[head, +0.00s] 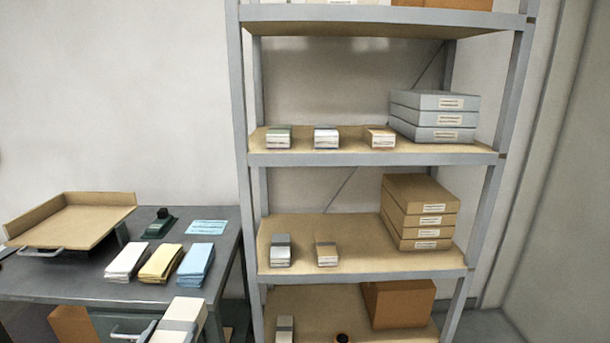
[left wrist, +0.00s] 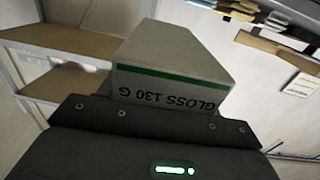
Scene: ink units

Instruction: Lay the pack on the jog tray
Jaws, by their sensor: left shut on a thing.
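The jog tray (head: 75,224) is a tan, tilted tray with raised edges at the back left of the grey desk. My left gripper (head: 174,328) is at the bottom edge of the head view, in front of the desk, mostly cut off. It is shut on a pale pack (head: 188,308), held clear of the desk, to the right of and nearer than the tray. In the left wrist view the pack (left wrist: 175,65) shows a green stripe and the print "GLOSS 130 G", upside down. My right gripper is not in view.
White (head: 127,262), yellow (head: 160,263) and blue (head: 195,264) paper stacks lie on the desk (head: 60,287), right of the tray. A dark green stamp-like item (head: 160,224) and a blue sheet (head: 206,227) lie behind them. A shelf rack (head: 243,150) with packs and boxes stands right.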

